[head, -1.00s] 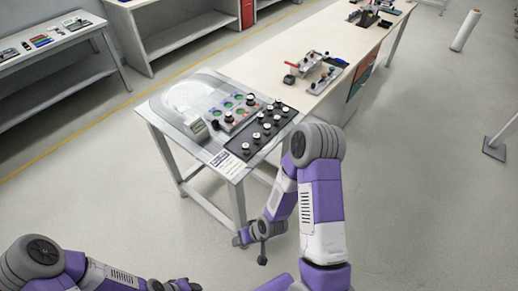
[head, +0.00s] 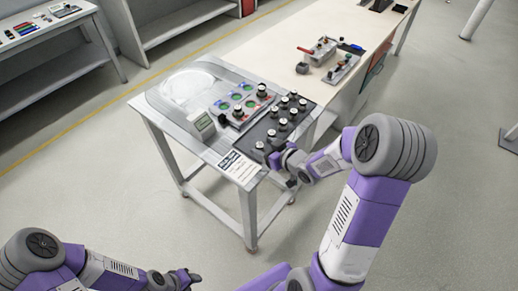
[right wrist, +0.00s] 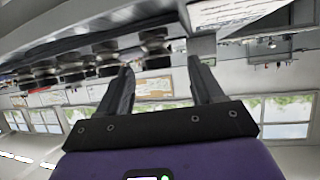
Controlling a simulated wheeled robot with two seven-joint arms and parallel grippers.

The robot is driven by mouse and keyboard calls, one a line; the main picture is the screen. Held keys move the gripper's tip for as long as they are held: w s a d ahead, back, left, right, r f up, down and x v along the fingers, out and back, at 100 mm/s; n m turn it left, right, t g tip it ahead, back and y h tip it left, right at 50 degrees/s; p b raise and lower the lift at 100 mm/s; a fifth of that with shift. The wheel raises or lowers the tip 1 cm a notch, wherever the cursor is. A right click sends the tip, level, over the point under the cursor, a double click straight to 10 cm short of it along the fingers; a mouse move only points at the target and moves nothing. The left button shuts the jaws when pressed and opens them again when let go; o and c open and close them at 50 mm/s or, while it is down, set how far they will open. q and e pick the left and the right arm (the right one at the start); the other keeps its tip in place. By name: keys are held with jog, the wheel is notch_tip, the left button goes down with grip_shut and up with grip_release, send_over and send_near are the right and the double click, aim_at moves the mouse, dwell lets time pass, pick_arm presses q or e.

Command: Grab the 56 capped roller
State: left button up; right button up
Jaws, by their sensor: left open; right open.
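Several dark rollers with pale caps (head: 283,124) stand upright in a black tray (head: 250,135) on the right part of the near table. Their numbers are too small to read, so I cannot tell which is the 56 one. My right gripper (head: 273,160) is at the tray's front right edge, close to the nearest rollers. In the right wrist view its two fingers (right wrist: 163,85) are apart with nothing held between them, and a row of rollers (right wrist: 103,52) shows beyond and to the left. My left gripper (head: 190,277) is open and low at the bottom, away from the table.
A grey fixture (head: 226,117) with coloured round spots sits behind the tray. A small display box (head: 201,126) and a printed label card (head: 239,167) are on the same table (head: 150,103). A long bench (head: 290,36) with tools adjoins behind. The floor left of the table is clear.

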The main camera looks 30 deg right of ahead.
aim_at(262, 146)
jog(key=shift+b+x, duration=0.3)
jog(key=shift+x, duration=1.5)
jog(key=shift+d, duration=0.1)
jog(key=c, duration=1.2)
